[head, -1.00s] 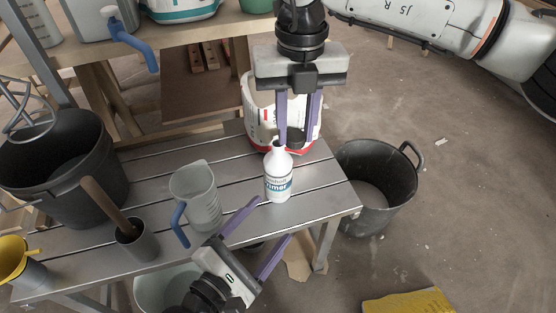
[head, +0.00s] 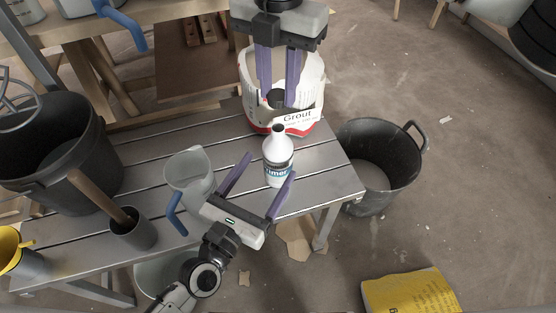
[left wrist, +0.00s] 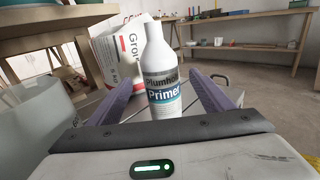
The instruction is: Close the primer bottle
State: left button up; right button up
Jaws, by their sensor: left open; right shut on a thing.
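The white primer bottle (head: 278,160) stands upright on the slatted metal bench, with no cap on its neck. It also shows in the left wrist view (left wrist: 163,85), with its label facing me. My left gripper (head: 270,165) is open, its purple fingers reaching to either side of the bottle, with gaps visible in the left wrist view (left wrist: 164,88). My right gripper (head: 279,101), pointing down, is shut on a small dark cap (head: 276,97) above and behind the bottle, in front of the grout bag. The cap is partly hidden by the fingers.
The grout bag (head: 300,118) stands just behind the bottle. A clear jug (head: 188,172) with a blue handle is left of my left gripper. Another black bucket (head: 377,170) stands right of the bench.

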pick_arm(q)
jog(key=x, duration=1)
jog(key=shift+w, duration=0.15)
jog(key=shift+c, duration=0.3)
jog(key=c, duration=1.6)
jog(key=shift+o, duration=0.2)
pick_arm(e)
send_over(279, 127)
jog(key=shift+f, duration=2.55)
jog(key=shift+f, duration=0.85)
jog(key=shift+f, duration=0.55)
